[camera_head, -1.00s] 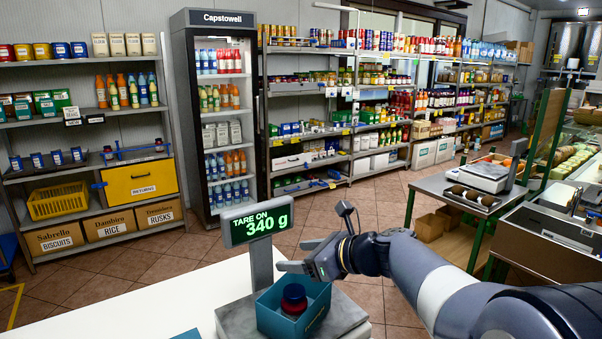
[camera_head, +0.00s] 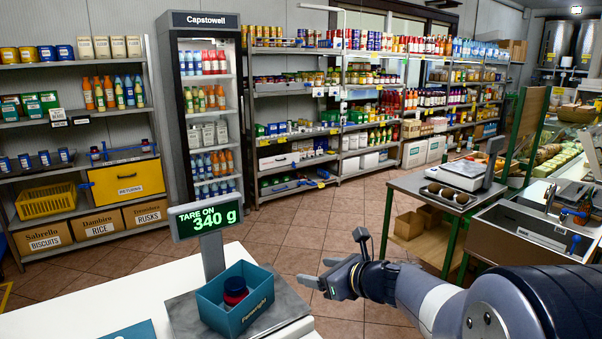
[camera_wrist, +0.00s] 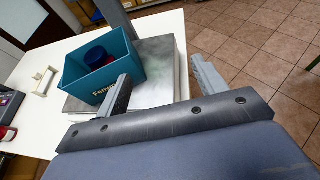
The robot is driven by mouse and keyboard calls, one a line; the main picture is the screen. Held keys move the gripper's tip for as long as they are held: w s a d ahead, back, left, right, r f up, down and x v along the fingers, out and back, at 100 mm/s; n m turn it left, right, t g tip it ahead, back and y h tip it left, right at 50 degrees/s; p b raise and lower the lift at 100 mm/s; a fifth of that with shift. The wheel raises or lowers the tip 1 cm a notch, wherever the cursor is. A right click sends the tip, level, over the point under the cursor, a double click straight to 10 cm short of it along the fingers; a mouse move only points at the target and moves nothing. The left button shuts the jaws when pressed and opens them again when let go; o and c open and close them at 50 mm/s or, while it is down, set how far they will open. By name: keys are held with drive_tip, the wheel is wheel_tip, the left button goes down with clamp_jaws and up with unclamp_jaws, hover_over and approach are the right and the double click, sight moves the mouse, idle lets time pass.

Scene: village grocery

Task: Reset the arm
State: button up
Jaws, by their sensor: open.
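My gripper (camera_head: 316,282) is open and empty in the head view, to the right of the scale and over its edge of the white counter. In the wrist view my gripper (camera_wrist: 160,85) shows two spread fingers with nothing between them. A teal box (camera_head: 218,318) stands on the scale's grey plate (camera_head: 290,305), with a dark jar with a red band (camera_head: 235,290) inside it. The teal box (camera_wrist: 75,85) and the jar (camera_wrist: 97,57) also show in the wrist view, left of the fingers. The scale display (camera_head: 206,217) reads "TARE ON 340 g".
The white counter (camera_head: 65,322) bears the scale and a flat teal item (camera_head: 133,331). A metal table (camera_head: 410,185) with another scale (camera_head: 464,174) and a sink unit (camera_head: 545,230) stand at the right. Tiled floor (camera_head: 310,225) is open behind my gripper. Shelves line the back.

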drive_tip(key=d+f+m+t+h+b, duration=0.1)
drive_tip(key=d+f+m+h+b, duration=0.1)
drive_tip(key=d+f, duration=0.3)
drive_tip(key=s+d+f+m+t+h+b, duration=0.1)
drive_tip(key=d+f, duration=0.4)
drive_tip(key=f, duration=0.6)
drive_tip(key=shift+s+d+f+m+t+h+b, duration=0.15)
drive_tip(key=shift+s+d+m+t+h+b, duration=0.3)
drive_tip(key=shift+m+h, duration=0.65)
drive_tip(key=shift+w+a+t, duration=0.15)
drive_tip(key=shift+t, duration=0.1)
